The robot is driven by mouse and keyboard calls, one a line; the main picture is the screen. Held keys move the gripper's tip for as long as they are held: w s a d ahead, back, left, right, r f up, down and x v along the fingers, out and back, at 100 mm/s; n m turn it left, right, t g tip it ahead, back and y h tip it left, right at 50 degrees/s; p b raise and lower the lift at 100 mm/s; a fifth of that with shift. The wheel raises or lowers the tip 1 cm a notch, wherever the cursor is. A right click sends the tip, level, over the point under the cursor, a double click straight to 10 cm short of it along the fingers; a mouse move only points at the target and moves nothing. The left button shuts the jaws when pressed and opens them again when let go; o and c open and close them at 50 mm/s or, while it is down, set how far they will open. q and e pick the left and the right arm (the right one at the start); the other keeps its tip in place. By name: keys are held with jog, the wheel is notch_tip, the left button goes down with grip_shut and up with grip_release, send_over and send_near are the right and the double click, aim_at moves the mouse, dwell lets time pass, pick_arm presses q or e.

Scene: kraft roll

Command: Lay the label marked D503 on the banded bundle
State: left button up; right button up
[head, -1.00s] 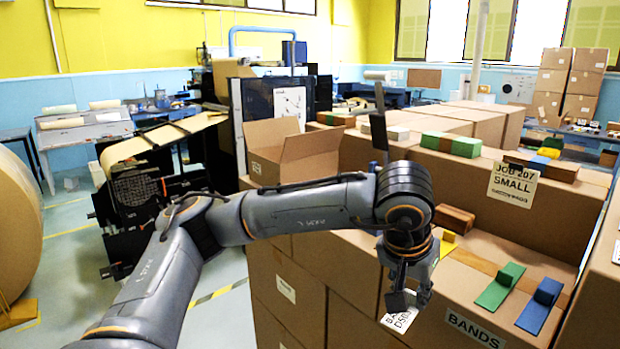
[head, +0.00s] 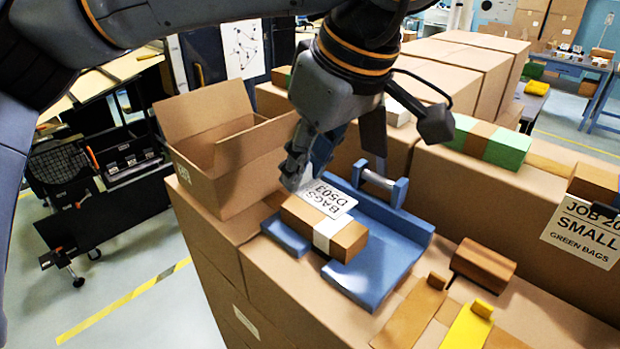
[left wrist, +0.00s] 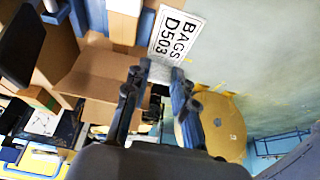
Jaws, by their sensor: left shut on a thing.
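The label marked BAGS D503 (head: 328,198) is a white card with black print. My left gripper (head: 299,176) is shut on its edge; the card also shows beyond the fingertips in the left wrist view (left wrist: 177,38). The banded bundle (head: 350,243) is a brown block with a white paper band (head: 326,232). It lies on a blue tray-like fixture (head: 368,284) with a raised bar. In the head view the label overlaps the bundle's far top edge; I cannot tell whether they touch. My right gripper is not in view.
An open cardboard box (head: 215,165) stands left of the fixture. A brown block (head: 484,264) and a yellow piece (head: 468,328) lie to the right. A taller carton row behind carries a green bundle (head: 508,149) and a JOB sign (head: 583,230).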

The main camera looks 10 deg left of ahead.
pick_arm(q)
jog(key=shift+w+a, duration=0.2)
jog(key=w+a+f+p, duration=0.3)
jog(key=w+p, duration=0.1)
jog(key=w, duration=0.4)
jog(key=p, duration=0.2)
send_over(295, 199)
jog(key=s, duration=0.1)
notch_tip(295, 199, down, 5)
jog(key=shift+d+f, duration=0.1)
jog(key=shift+d, duration=0.05)
jog(key=shift+w+f+p, duration=0.3)
jog(key=shift+f, duration=0.15)
jog(key=f+p, duration=0.1)
jog(key=f, duration=0.2)
jog(key=shift+w+f, duration=0.1)
jog(key=shift+w, duration=0.1)
jog(key=shift+f, duration=0.5)
jog(key=o, duration=0.8)
jog(key=shift+r, duration=0.1)
jog(key=shift+c, duration=0.2)
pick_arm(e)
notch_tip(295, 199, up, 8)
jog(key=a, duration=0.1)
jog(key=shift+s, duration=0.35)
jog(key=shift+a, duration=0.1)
